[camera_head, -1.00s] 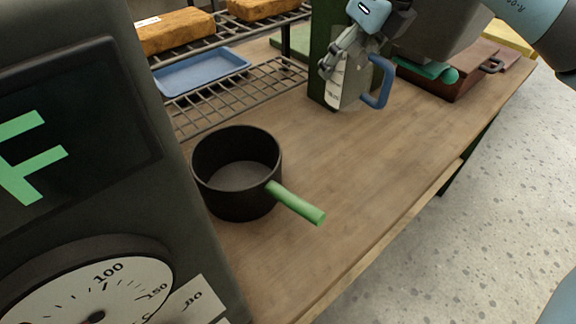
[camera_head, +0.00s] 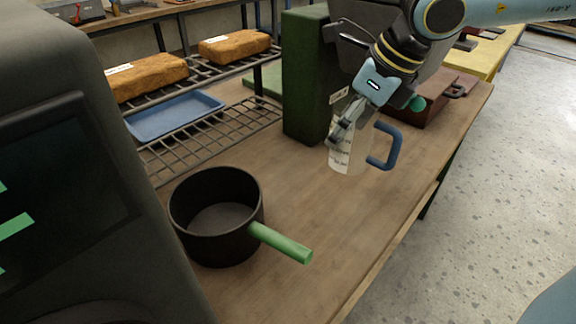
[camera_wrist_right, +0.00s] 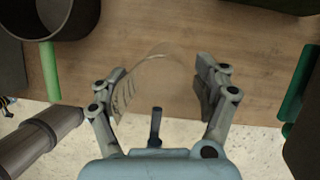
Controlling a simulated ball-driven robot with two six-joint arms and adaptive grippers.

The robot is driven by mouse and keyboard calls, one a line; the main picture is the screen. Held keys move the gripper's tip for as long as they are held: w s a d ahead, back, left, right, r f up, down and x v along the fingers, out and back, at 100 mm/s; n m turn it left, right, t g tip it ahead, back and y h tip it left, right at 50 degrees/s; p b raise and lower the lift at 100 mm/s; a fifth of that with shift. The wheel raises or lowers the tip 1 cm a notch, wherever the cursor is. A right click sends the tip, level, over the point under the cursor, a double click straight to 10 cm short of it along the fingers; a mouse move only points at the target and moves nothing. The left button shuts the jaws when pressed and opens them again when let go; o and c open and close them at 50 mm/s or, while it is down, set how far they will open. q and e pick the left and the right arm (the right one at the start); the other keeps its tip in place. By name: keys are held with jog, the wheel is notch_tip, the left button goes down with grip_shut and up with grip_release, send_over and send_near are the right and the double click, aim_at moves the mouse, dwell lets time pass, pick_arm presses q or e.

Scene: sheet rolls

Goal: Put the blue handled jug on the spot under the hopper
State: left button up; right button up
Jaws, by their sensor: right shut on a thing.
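The clear measuring jug with a blue handle (camera_head: 387,147) is upright in front of the green column of the hopper machine. My right gripper (camera_head: 341,130) is shut on the jug's body from above. In the right wrist view its fingers (camera_wrist_right: 160,100) lie on either side of the clear wall, with the handle (camera_wrist_right: 155,128) pointing toward the wrist. I cannot tell whether the jug's base touches the table. The grey hopper (camera_head: 351,45) is behind my right arm and partly hidden by it. I cannot make out the spot. My left gripper is out of view.
A black pot (camera_head: 216,217) with a green handle stands nearer on the wooden table. A wire rack (camera_head: 210,138) holds a blue tray (camera_head: 175,115) and brown loaves. A dark red box (camera_head: 432,106) stands right of the hopper. The table's right edge runs close to the jug.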

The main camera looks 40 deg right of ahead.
jog(key=w+a+f+b, duration=0.1)
jog(key=w+f, duration=0.1)
jog(key=f, duration=0.1)
jog(key=w+a+f+b, duration=0.1)
jog(key=w+f+b, duration=0.1)
jog(key=w+f, duration=0.1)
jog(key=w+a+f+b, duration=0.2)
jog(key=w+f, duration=0.1)
jog(key=shift+w+f, duration=0.25)
jog(key=shift+f, duration=0.15)
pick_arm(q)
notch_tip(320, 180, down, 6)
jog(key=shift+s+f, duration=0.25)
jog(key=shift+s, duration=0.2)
pick_arm(e)
jog(key=o, duration=1.3)
